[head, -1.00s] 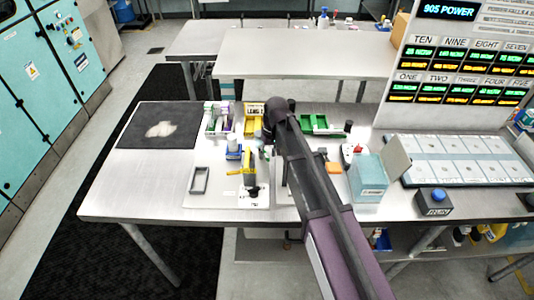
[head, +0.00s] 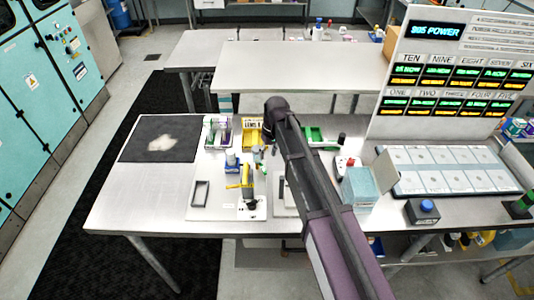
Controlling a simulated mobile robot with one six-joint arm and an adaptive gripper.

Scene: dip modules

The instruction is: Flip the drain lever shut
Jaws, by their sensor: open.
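A small station with a yellow handle-like lever (head: 240,186) and a yellow-and-black upright body (head: 247,180) stands on a pale base plate (head: 228,212) near the table's front middle. I take the yellow part for the drain lever; it looks roughly level, and its exact setting is too small to tell. My arm reaches in from the lower right over the table. My gripper (head: 268,138) hangs at its far end, behind and slightly right of the station, apart from the lever. It is open; its fingertips are small and partly hidden by my arm. I see nothing held.
A grey frame (head: 200,194) lies left of the station. A teal box (head: 360,188) and a blue button box (head: 423,211) stand right. The table's left front is clear.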

